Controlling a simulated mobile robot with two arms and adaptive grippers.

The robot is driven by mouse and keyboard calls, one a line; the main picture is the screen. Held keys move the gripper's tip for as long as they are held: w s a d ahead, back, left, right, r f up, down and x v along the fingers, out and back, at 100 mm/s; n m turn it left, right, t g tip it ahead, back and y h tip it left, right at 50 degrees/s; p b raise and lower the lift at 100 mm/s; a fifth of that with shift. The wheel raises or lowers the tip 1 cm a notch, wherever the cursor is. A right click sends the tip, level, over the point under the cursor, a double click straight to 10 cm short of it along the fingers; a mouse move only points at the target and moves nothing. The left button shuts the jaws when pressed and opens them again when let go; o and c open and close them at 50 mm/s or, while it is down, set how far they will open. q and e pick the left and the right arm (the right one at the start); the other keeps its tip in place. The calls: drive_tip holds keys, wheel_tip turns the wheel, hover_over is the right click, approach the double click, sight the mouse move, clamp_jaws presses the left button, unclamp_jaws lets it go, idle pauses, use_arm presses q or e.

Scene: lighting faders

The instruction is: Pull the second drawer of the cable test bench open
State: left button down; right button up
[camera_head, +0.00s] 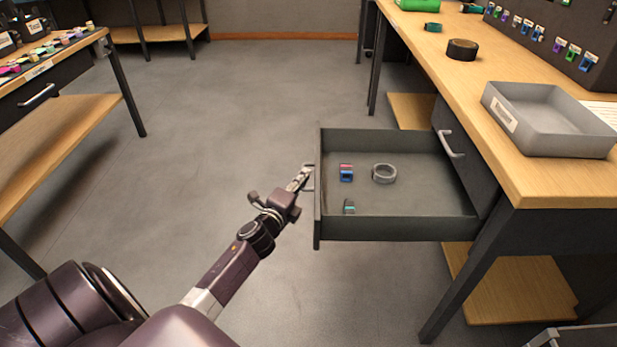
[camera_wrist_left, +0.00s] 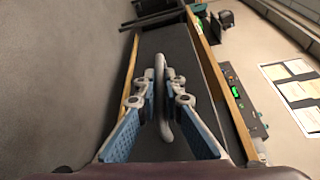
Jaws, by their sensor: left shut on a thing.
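An open dark grey drawer (camera_head: 397,228) stands far out from the wooden-topped bench (camera_head: 540,182) on the right. My left gripper (camera_head: 304,178) is at the drawer's front, at its handle. In the left wrist view the two fingers (camera_wrist_left: 162,98) are closed around the grey bar of the handle (camera_wrist_left: 160,66). My right gripper does not show.
A shut drawer with a handle (camera_head: 452,146) is beside the open one. On the bench are a grey tray (camera_head: 548,140) and a black roll (camera_head: 462,49). Another table (camera_head: 60,62) stands at the left. The floor (camera_head: 220,110) between is clear.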

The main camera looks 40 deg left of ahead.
use_arm(q)
drive_tip(key=shift+f, duration=0.15)
drive_tip(key=c, duration=2)
unclamp_jaws()
drive_tip(key=shift+c, duration=0.2)
drive_tip(key=shift+s, duration=0.1)
drive_tip(key=v, duration=1.2)
